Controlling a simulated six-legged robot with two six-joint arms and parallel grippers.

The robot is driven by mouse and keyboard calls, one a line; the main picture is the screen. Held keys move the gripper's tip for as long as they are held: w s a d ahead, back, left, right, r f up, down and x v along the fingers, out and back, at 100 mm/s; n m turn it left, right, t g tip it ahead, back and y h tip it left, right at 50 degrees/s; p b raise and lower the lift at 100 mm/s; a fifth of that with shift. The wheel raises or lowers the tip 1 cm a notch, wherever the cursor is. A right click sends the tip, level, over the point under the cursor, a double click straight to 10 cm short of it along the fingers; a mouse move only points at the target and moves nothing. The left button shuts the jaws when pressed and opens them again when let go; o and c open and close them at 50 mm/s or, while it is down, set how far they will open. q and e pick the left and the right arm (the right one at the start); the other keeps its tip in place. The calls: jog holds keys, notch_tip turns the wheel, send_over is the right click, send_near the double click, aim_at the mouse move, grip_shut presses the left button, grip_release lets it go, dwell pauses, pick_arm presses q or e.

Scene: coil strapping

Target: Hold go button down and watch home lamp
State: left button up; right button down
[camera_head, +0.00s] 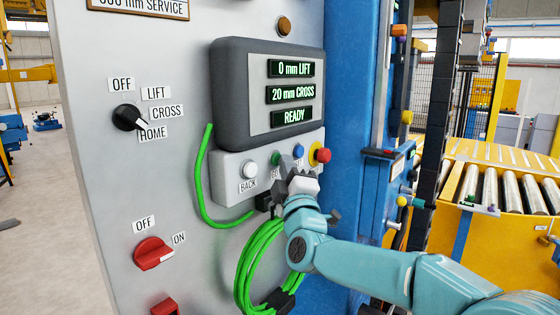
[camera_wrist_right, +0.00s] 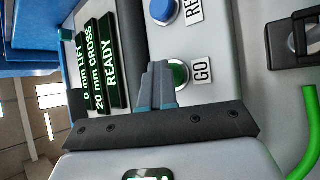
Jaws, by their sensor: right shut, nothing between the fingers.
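The green go button (camera_wrist_right: 180,75) sits beside its GO label in the right wrist view. In the head view the button (camera_head: 276,158) is partly covered by my right gripper (camera_head: 283,168). My right gripper is shut and empty, its fingertips (camera_wrist_right: 157,70) over the button's edge; I cannot tell whether they press it. A dull amber lamp (camera_head: 284,25) is at the panel top, with no readable label, so I cannot tell if it is the home lamp. The display (camera_head: 292,95) reads 0 mm LIFT, 20 mm CROSS, READY. My left gripper is out of view.
A white BACK button (camera_head: 249,169), a blue button (camera_head: 298,151) and a red button (camera_head: 322,155) are near the go button. The black selector knob (camera_head: 127,117) points toward HOME. A red switch (camera_head: 153,253) is lower left. A green cable (camera_head: 258,262) hangs below.

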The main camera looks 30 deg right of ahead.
dwell(0.4)
jog(key=shift+s+d+b, duration=0.3)
jog(key=shift+s+b, duration=0.3)
jog(key=shift+s, duration=0.2)
jog(key=shift+f, duration=0.1)
jog(key=s+b, duration=0.1)
jog(key=s+d+b, duration=0.1)
jog(key=s, duration=0.1)
jog(key=s+d, duration=0.1)
jog(key=shift+s+b, duration=0.3)
jog(key=shift+b, duration=0.1)
jog(key=shift+s, duration=0.1)
